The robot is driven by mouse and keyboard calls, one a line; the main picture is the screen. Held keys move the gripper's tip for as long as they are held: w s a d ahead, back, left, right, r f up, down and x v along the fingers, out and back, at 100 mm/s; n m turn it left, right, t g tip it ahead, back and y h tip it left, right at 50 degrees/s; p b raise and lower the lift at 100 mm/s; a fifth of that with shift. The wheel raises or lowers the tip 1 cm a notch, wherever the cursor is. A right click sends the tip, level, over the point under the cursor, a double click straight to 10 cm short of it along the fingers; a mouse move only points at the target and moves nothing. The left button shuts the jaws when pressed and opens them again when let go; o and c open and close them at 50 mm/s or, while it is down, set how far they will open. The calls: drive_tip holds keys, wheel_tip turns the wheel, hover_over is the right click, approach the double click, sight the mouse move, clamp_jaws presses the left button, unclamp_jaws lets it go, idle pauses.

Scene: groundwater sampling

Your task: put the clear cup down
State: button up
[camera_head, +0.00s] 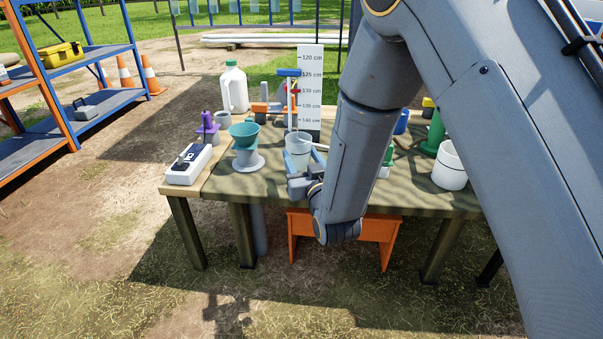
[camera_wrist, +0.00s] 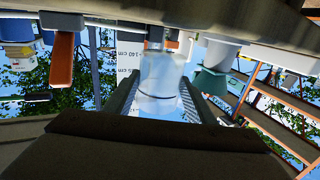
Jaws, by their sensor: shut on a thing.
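The clear cup (camera_head: 298,153) stands out pale and translucent near the table's front edge, in front of the measuring board. In the wrist view the cup (camera_wrist: 160,85) sits between the two ridged fingers of my gripper (camera_wrist: 157,100). In the head view my gripper (camera_head: 301,178) is on the near side of the cup and shut on it. The cup looks upright. I cannot tell whether its base touches the table (camera_head: 225,183) or is a little above it. The fingertips are partly hidden in the head view.
A teal funnel on a stand (camera_head: 245,146) is left of the cup, with a white power strip (camera_head: 188,165) beyond. A white jug (camera_head: 234,90) and the measuring board (camera_head: 309,85) stand behind. A white bucket (camera_head: 449,168) is at right. An orange stool (camera_head: 300,226) is under the table.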

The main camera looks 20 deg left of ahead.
sight(302, 169)
drive_tip(key=shift+f+b, duration=0.75)
drive_tip(key=shift+f, duration=1)
drive_tip(key=shift+f, duration=0.15)
drive_tip(key=o, duration=1.1)
